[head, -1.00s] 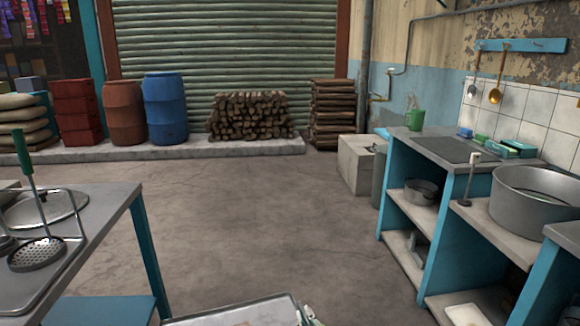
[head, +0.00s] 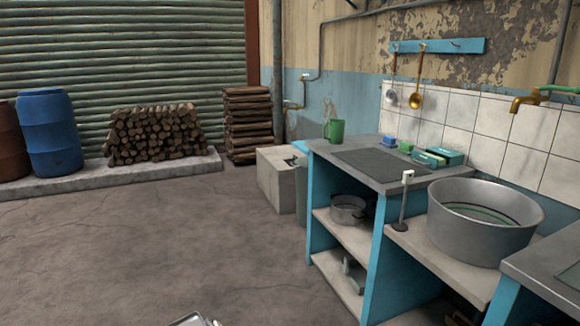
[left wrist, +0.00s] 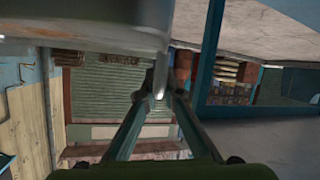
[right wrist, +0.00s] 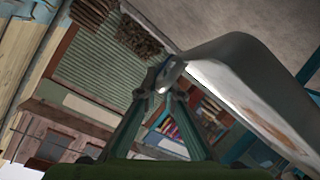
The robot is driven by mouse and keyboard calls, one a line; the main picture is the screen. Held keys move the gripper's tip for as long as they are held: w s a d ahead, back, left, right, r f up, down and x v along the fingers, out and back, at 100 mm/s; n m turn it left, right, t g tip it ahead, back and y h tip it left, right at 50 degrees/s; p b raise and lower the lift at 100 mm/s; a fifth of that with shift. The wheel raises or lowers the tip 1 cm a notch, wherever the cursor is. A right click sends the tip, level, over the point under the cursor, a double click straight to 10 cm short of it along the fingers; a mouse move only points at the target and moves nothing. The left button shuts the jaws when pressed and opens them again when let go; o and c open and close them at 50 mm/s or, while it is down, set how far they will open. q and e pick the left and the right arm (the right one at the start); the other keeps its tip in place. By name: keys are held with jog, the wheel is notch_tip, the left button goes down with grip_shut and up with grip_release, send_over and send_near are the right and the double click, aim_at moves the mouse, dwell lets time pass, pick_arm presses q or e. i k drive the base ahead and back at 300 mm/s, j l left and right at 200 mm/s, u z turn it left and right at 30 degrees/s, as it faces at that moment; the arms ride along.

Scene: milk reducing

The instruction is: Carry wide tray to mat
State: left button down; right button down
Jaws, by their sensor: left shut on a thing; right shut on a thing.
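The wide metal tray shows only as a small corner (head: 190,320) at the bottom edge of the head view; the rest is out of frame. In the left wrist view my left gripper (left wrist: 160,88) is shut on the edge of the tray (left wrist: 80,30). In the right wrist view my right gripper (right wrist: 160,82) is shut on the rim of the tray (right wrist: 225,62), whose pale, brown-stained inside shows to the right. A dark grey flat rectangle, which looks like the mat (head: 388,163), lies bare on the left part of the counter.
The blue-framed counter (head: 325,168) stands at right. The floor at left is clear.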

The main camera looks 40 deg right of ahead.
aim_at(373, 162)
jog(key=i+l, duration=0.75)
jog(key=i, duration=2.25)
jog(key=i+j+z, duration=0.1)
jog(key=i+z, duration=0.25)
jog(key=i, duration=0.4)
jog(key=z, duration=3.15)
